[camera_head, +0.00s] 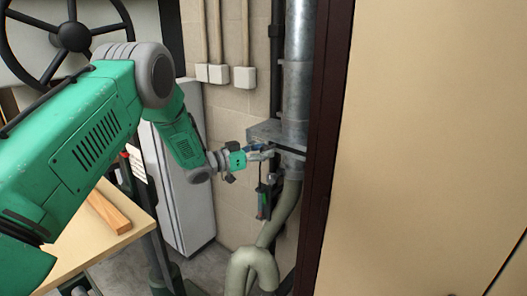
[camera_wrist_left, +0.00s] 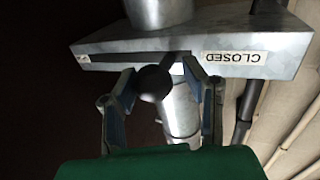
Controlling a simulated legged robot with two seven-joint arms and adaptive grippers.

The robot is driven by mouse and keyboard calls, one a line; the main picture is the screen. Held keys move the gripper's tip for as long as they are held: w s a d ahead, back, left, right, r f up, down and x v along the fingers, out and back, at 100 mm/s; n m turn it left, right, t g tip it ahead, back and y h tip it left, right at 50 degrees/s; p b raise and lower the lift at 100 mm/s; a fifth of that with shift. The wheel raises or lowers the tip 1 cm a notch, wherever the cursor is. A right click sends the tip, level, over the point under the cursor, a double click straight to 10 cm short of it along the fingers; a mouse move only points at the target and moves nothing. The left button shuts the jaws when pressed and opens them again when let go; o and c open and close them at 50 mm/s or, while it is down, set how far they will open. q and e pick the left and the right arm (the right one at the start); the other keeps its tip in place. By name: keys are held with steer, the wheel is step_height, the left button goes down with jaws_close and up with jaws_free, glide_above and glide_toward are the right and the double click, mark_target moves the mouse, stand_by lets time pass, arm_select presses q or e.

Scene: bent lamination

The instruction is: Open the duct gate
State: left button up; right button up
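The duct gate (camera_head: 266,131) is a flat grey metal housing across a vertical metal duct (camera_head: 298,80). In the left wrist view, its housing (camera_wrist_left: 285,45) fills the top and bears an upside-down "CLOSED" label (camera_wrist_left: 236,58). A dark round knob (camera_wrist_left: 153,84) sits at its near edge. My left gripper (camera_head: 268,152) is at the gate's front in the head view. In the left wrist view, its fingers (camera_wrist_left: 160,80) are spread on either side of the knob, with a gap visible on the right. Contact on the left cannot be told. My right gripper is not in view.
A beige hose (camera_head: 257,262) curves below the gate. A dark red post (camera_head: 328,130) and a large tan panel (camera_head: 430,140) stand close on the right. A white cabinet (camera_head: 185,185) and a wooden table (camera_head: 85,240) are on the left.

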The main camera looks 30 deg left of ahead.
arm_select(q)
steer(key=shift+d+r, duration=0.1)
steer(key=shift+r, duration=0.05)
jaws_close()
steer(key=shift+d+r, duration=0.15)
steer(key=shift+d, duration=0.6)
steer(key=d, duration=1.2)
steer(key=shift+s+r, duration=0.25)
steer(key=shift+s, duration=0.1)
steer(key=shift+o, duration=1.9)
jaws_free()
steer(key=shift+a, duration=0.15)
steer(key=shift+o, duration=1.3)
steer(key=shift+f, duration=0.1)
steer(key=shift+a+f, duration=0.15)
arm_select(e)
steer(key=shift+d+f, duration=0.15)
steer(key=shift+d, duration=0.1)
